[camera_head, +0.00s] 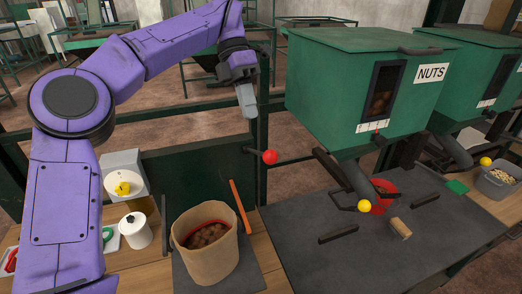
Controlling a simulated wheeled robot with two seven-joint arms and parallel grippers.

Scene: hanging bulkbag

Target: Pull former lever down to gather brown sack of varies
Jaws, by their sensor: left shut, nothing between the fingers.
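My left arm reaches in from the left and its gripper (246,100) hangs fingers down, shut and empty. It is above and left of a red ball knob (270,157) on a short dark rod, apart from it. That rod joins the frame by the green hopper; I cannot tell whether it is the former lever. A brown sack (207,252) stands open and upright on a dark plate, with round brown items and a red ring inside its mouth. My right gripper is not in view.
A green hopper (352,85) marked NUTS stands at the right above a dark mat (440,235). A yellow ball knob (364,206), red bowl (383,195) and small wooden block (401,228) are below. An orange bar (240,208) leans behind the sack. A white canister (135,231) stands left.

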